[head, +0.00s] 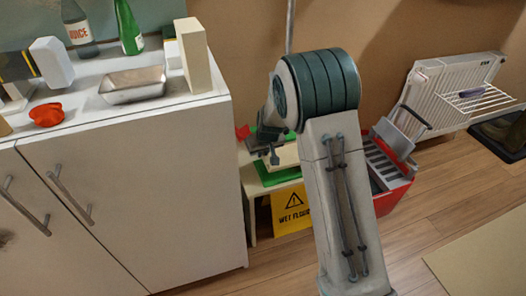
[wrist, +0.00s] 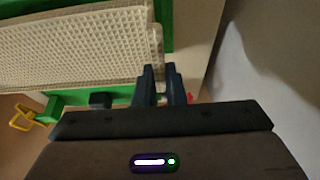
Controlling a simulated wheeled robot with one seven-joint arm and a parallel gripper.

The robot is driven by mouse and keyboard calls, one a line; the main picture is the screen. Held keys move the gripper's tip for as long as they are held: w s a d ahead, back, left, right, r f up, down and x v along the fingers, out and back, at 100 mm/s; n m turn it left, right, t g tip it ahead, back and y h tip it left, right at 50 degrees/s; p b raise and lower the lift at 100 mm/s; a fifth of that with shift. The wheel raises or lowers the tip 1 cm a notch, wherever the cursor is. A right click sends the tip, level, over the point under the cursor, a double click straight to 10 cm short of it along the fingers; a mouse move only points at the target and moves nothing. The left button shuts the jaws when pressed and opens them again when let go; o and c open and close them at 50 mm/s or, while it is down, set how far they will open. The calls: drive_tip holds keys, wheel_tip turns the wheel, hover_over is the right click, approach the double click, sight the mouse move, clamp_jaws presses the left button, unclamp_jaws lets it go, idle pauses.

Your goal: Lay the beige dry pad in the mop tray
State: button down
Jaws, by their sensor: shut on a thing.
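The beige dry pad (wrist: 75,45) has a waffle texture and fills the upper left of the wrist view. It also shows partly behind my arm in the head view (head: 286,154). The green mop tray (wrist: 112,95) shows around and below the pad, and on a low bench in the head view (head: 275,174). My gripper (wrist: 159,72) is shut on the pad's right edge, over the tray. I cannot tell whether the pad touches the tray floor. My arm hides part of the tray in the head view.
A white cabinet (head: 130,190) stands left of the low bench (head: 249,190). A yellow wet floor sign (head: 291,209) is at the bench's front. A red bucket (head: 386,203) stands to the right, near a radiator (head: 440,90). The wooden floor (head: 440,205) at right is mostly clear.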

drive_tip(key=shift+f, duration=0.2)
idle(0.3)
drive_tip(key=shift+f+b, duration=1.15)
drive_tip(key=shift+f, duration=0.25)
drive_tip(key=shift+f+b, duration=0.65)
drive_tip(key=shift+f, duration=0.3)
idle(0.7)
drive_tip(key=c, duration=1.4)
unclamp_jaws()
drive_tip(key=shift+c, duration=0.2)
drive_tip(key=shift+r, duration=0.1)
drive_tip(key=p+v, duration=0.5)
drive_tip(key=v, duration=0.9)
drive_tip(key=s+d+r+m+p, duration=0.1)
drive_tip(key=s+d+r+p, duration=0.3)
drive_tip(key=s+r+p, duration=0.5)
drive_tip(key=s+d+r+m+g+p, duration=0.1)
drive_tip(key=s+d+r+p, duration=0.3)
drive_tip(key=s+r+p, duration=0.5)
drive_tip(key=s+d+r+m+h+p, duration=0.1)
drive_tip(key=s+d+r+p, duration=0.3)
drive_tip(key=s+r+p, duration=0.6)
wheel_tip(320, 180, up, 14)
drive_tip(key=shift+f+m+p, duration=0.1)
drive_tip(key=shift+m+p, duration=0.3)
drive_tip(key=shift+p, duration=0.8)
